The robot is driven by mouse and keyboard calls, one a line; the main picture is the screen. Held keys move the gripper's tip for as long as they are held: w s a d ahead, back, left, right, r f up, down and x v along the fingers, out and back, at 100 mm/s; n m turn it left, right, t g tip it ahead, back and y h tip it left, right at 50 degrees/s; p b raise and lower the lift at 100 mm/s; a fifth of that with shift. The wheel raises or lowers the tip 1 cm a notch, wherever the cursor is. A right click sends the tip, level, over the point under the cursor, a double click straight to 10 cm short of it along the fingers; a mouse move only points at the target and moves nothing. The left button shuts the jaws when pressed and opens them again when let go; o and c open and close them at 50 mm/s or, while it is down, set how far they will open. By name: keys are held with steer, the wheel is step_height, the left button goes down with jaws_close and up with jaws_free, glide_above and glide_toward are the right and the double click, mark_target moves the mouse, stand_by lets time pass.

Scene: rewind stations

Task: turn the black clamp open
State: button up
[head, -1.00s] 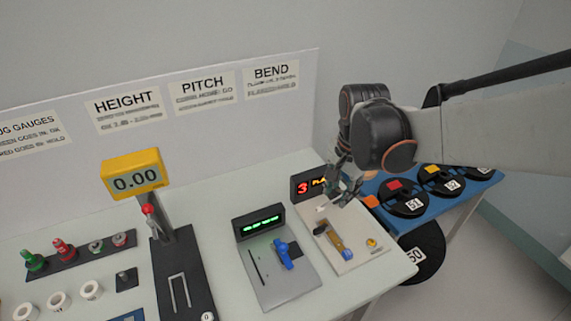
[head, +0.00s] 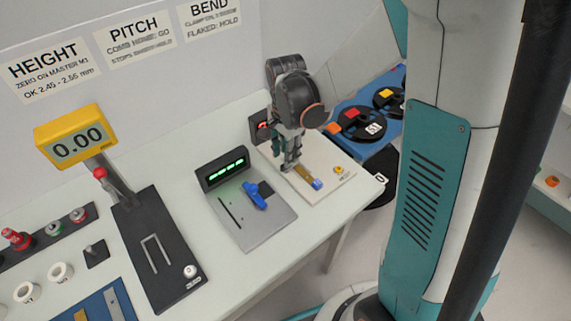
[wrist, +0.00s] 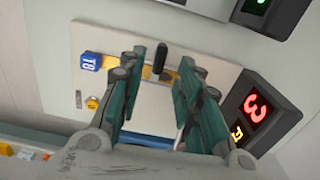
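The black clamp (wrist: 160,57) is a small dark upright lever on the pale bend station plate (wrist: 88,38) in the wrist view. It stands beside a brass strip (wrist: 148,73) with a blue end tag (wrist: 90,62). My gripper (wrist: 163,60) is open, with one teal finger on each side of the clamp in that view. I cannot tell whether either finger touches it. In the head view my gripper (head: 289,164) points down over the station's back part and hides the clamp. The brass strip (head: 303,174) shows in front of the fingers.
A red-digit display (wrist: 257,108) stands close beside my right finger in the wrist view. A yellow button (head: 338,170) is on the plate. The grey pitch station (head: 254,217) with a blue lever stands to the left. A blue rack (head: 375,150) of reels is behind right.

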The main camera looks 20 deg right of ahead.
steer(key=shift+f+b, duration=0.6)
steer(key=shift+f, duration=1.55)
jaws_close()
